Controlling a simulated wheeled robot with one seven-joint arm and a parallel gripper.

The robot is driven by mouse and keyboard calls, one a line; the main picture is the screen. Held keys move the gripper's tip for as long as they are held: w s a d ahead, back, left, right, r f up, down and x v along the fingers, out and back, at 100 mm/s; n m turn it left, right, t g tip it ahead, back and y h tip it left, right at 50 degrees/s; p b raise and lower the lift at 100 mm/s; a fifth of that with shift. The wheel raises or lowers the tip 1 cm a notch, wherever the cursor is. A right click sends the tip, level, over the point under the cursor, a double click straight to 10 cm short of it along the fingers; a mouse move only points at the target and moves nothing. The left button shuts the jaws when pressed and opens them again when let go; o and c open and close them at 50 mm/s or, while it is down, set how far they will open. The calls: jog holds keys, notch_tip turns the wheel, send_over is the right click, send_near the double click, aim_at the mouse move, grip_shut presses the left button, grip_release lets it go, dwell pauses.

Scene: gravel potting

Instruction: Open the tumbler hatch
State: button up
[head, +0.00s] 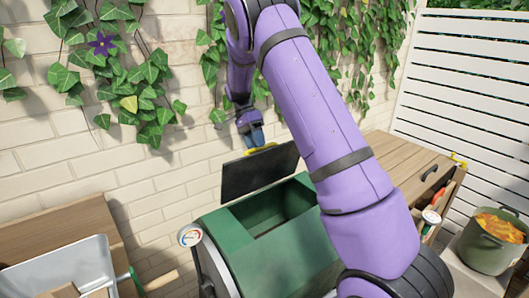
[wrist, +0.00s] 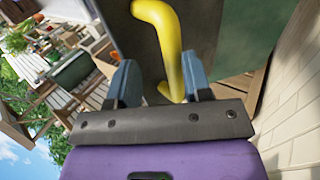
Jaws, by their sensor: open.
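The green tumbler (head: 275,255) stands below my arm, and a dark rectangular opening shows in its top. Its dark hatch (head: 260,174) is raised and stands tilted up at the back edge of the opening. The yellow handle (head: 264,149) is on the hatch's upper edge. My gripper (head: 252,143) is at this handle, above the hatch. In the wrist view the yellow handle (wrist: 163,35) runs between the two blue-grey fingers of my gripper (wrist: 160,80). The fingers are apart, with visible gaps beside the handle. Part of the tumbler is hidden behind my arm.
A brick wall (head: 60,150) with hanging ivy stands close behind the tumbler. A wooden cabinet (head: 400,165) is at the right, with a green pot (head: 487,250) beside it. A grey tray (head: 60,268) sits on a wooden bench (head: 50,225) at the left.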

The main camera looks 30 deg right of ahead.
aim_at(265, 151)
jog(key=s, duration=0.2)
jog(key=s+a, duration=0.1)
jog(key=s, duration=0.2)
jog(key=s+a, duration=0.1)
jog(key=s, duration=0.2)
jog(key=shift+s+r, duration=0.25)
jog(key=shift+r, duration=0.15)
jog(key=s+a+r+n+t, duration=0.2)
jog(key=s+r+n+t, duration=0.15)
jog(key=s+r, duration=0.3)
jog(key=s+a+r+n+t, duration=0.25)
jog(key=s+r+n, duration=0.25)
jog(key=r, duration=0.3)
jog(key=s+a+r+n+t, duration=0.2)
jog(key=s+n+t, duration=0.1)
jog(key=s, duration=0.4)
jog(key=s+a+r+n+t, duration=0.2)
jog(key=s+a+n+t, duration=0.1)
jog(key=s+n, duration=0.3)
jog(key=shift+s+r, duration=0.15)
jog(key=shift+s, duration=1)
jog(key=shift+w, duration=0.1)
